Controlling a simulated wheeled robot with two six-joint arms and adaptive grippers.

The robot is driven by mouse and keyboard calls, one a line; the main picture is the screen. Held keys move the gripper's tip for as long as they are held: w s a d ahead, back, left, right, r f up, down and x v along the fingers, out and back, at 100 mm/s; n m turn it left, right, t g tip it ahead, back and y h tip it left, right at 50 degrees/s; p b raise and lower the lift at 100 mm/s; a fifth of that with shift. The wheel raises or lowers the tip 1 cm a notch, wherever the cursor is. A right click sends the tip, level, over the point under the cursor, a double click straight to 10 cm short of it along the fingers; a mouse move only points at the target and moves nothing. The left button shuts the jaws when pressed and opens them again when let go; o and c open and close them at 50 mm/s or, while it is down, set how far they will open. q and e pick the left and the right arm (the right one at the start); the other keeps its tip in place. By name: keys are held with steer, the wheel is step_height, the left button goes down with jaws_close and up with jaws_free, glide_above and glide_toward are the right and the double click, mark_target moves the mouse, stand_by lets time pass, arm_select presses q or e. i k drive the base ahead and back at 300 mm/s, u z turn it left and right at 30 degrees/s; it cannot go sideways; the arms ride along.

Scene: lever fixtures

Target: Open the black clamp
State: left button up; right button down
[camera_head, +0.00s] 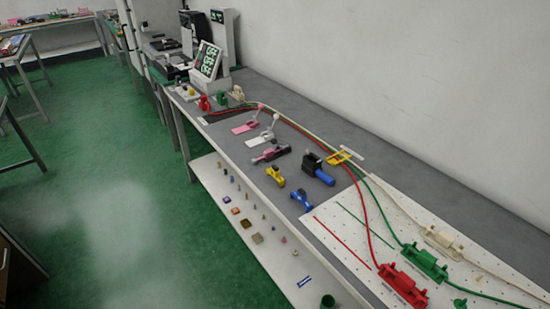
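A black clamp body (311,163) with a thick blue handle (325,178) stands on the grey workbench, right of centre. To its left is another dark fixture (280,151) with pink and pale grey parts. At this size I cannot tell whether the black clamp is open or shut. Neither of my grippers is in view.
The grey bench (340,212) runs along the wall. Near the clamp are a yellow-and-blue fixture (301,199), a yellow one (275,175) and a yellow frame (340,157). Red, green and cream cables lead to holders on a white pegboard (345,240). Green floor (130,200) is clear.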

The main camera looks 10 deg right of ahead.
mark_target(273, 141)
steer(key=k, duration=0.4)
steer(key=u, duration=0.45)
steer(key=i, duration=1.45)
steer(key=z, duration=0.2)
